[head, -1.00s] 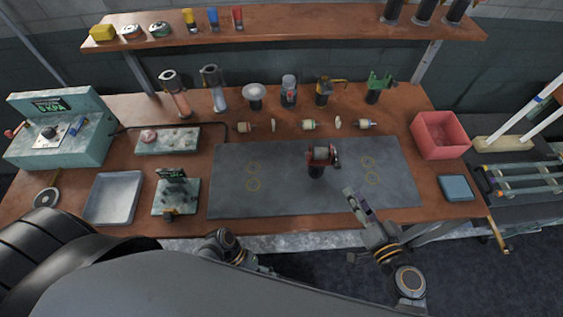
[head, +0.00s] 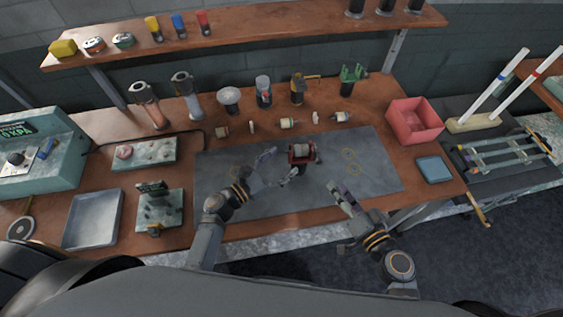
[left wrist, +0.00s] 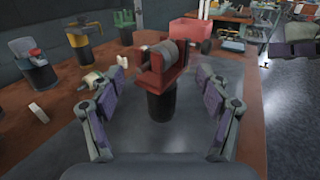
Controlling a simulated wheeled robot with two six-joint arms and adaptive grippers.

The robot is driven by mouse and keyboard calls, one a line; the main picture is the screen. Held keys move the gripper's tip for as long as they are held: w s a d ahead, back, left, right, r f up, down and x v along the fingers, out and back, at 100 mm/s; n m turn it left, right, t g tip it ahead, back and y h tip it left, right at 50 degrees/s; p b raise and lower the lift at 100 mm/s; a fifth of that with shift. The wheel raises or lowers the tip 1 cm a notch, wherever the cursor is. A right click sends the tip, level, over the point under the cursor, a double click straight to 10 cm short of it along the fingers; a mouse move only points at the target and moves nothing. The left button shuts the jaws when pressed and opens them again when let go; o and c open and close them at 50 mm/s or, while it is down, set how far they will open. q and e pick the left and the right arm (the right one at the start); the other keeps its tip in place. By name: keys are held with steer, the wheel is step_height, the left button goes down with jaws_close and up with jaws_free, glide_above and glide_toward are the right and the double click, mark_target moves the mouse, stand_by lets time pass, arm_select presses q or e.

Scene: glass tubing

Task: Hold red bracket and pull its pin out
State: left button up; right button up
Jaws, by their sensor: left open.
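The red bracket (head: 304,159) stands upright on a black post over the dark mat, with a grey cylinder (left wrist: 170,52) between its walls. It is large and central in the left wrist view (left wrist: 163,76).
The dark mat (head: 225,200) is mostly clear around the bracket. Several small fittings and holders line its back edge, including a green holder (head: 350,80). A red bin (head: 416,118) and blue pad (head: 433,170) lie right; a metal tray (head: 93,217) lies left.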

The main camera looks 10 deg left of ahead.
arm_select(q)
glide_toward(293, 167)
steer(key=x, duration=0.4)
steer(key=shift+w+d+f, duration=0.1)
steer(key=shift+w+d, duration=0.15)
steer(key=shift+w, duration=0.05)
steer(key=x, duration=0.7)
steer(key=shift+w+d, duration=0.15)
steer(key=shift+d, duration=0.1)
steer(key=shift+r, duration=0.2)
